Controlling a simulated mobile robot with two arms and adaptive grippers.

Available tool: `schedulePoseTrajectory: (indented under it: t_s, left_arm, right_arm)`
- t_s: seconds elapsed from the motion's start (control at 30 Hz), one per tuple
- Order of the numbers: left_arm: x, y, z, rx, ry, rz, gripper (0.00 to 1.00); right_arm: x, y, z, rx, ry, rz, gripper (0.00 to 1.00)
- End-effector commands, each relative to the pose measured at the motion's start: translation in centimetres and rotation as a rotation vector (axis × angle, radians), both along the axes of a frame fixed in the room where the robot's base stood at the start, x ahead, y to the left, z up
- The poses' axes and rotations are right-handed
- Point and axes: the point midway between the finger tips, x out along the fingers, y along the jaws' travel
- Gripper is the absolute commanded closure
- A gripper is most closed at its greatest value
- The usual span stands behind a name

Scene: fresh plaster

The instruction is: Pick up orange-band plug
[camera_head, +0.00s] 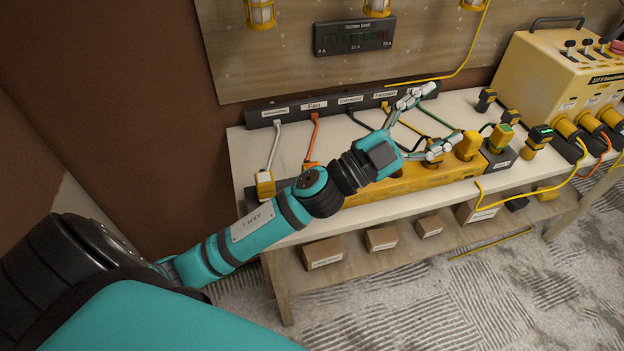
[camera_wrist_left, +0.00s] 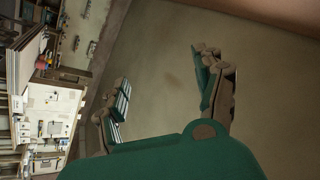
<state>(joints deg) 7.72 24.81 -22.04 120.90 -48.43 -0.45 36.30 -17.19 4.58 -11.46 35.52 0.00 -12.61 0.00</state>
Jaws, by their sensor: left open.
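My left gripper (camera_head: 428,122) reaches in over the bench, with its two fingers spread wide and nothing between them. It also shows open and empty in the left wrist view (camera_wrist_left: 166,92), against a plain brown surface. Several yellow plugs are on the bench: one (camera_head: 265,184) at the left on a white cable, and one (camera_head: 468,146) just right of the lower finger. An orange cable (camera_head: 313,138) hangs from the "Fan" label down behind my forearm, where its end is largely hidden. I cannot make out which plug carries an orange band. My right gripper is out of view.
A long yellow power strip (camera_head: 430,176) lies on the white bench (camera_head: 250,150), partly under my arm. A yellow machine (camera_head: 555,75) with thick plugs stands at the right. Cables cross the bench. Small boxes (camera_head: 323,252) sit on the lower shelf.

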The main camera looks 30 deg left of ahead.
Motion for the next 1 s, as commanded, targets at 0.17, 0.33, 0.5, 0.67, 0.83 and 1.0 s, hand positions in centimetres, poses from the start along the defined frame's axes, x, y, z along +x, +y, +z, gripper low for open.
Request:
schedulePoseTrajectory:
  t_s: [0.17,0.33,0.5,0.67,0.83,1.0]
  left_arm:
    - [-2.4,-6.6,-0.1,0.399,-0.213,-0.399,0.31]
    - [-2.8,-6.0,-6.6,0.897,-0.144,-0.691,0.31]
    - [-0.7,3.4,-12.3,1.401,0.203,-0.797,0.31]
    - [0.4,14.6,-12.5,1.701,0.634,-0.723,0.31]
    - [-0.1,21.3,-10.9,1.811,0.927,-0.628,0.31]
    - [-0.5,22.5,-11.9,1.826,0.991,-0.612,0.31]
  right_arm:
    - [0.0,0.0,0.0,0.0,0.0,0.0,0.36]
    - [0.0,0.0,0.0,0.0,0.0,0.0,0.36]
    - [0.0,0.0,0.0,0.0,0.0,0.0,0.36]
    - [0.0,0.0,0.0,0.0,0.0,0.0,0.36]
    - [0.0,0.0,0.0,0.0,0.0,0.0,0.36]
    - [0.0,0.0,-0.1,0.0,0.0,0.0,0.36]
